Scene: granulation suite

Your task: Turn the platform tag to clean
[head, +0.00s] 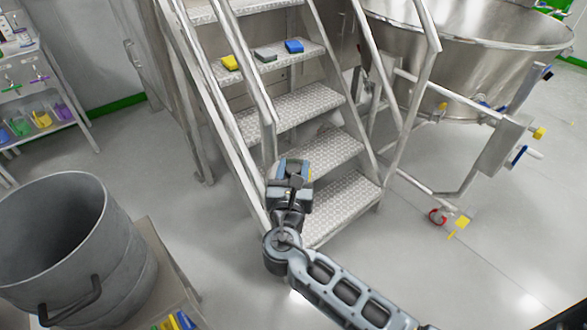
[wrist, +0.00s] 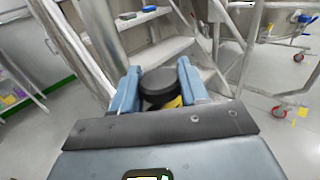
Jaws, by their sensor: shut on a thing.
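My gripper (head: 291,175) is at the lower part of the metal steps, close to the left handrail. In the wrist view its two blue-grey fingers (wrist: 159,78) are closed on a dark round knob (wrist: 160,88). A yellow part (wrist: 172,102) shows just below the knob, and a little yellow shows at the gripper in the head view (head: 309,173). The knob and yellow part look like the platform tag. The fingers hide most of it, and no wording on it can be read.
Yellow (head: 230,62), grey (head: 265,55) and blue (head: 294,46) blocks lie on an upper step (head: 316,50). A large steel vessel (head: 470,45) stands at right. A grey drum (head: 60,240) stands at left. A shelf rack (head: 50,125) is at far left. Floor at lower right is clear.

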